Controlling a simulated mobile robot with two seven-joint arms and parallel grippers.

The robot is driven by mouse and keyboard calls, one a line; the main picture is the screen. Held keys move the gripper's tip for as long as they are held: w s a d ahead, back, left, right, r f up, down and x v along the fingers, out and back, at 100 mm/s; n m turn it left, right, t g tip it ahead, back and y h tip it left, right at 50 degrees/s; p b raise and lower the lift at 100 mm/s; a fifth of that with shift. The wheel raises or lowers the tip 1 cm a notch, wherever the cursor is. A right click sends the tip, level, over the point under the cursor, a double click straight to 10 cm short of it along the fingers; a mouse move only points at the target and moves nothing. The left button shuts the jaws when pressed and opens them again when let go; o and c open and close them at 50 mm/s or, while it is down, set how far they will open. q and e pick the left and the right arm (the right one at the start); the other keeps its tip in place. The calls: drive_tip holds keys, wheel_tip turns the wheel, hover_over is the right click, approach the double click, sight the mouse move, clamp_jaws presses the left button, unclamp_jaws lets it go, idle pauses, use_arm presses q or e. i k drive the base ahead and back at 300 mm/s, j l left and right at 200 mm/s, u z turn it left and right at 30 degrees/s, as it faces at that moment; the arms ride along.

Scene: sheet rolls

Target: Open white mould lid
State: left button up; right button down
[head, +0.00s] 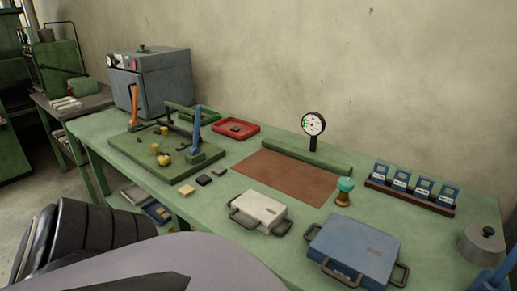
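The white mould (259,209) is a flat, pale box on the green bench, left of the blue mould (353,250). Its lid looks shut, lying flat on top. Nothing touches the white mould. Neither of my grippers shows in the head view, so I cannot see whether they are open or shut.
A teal-knobbed stamp (344,192) stands behind the moulds, beside a brown mat (288,176). A dial gauge (313,125) stands behind the mat. A green board (150,155) with upright handles lies left. A grey pot (482,243) stands at the right.

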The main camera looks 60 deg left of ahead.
sight(266, 211)
drive_tip(key=u, duration=1.95)
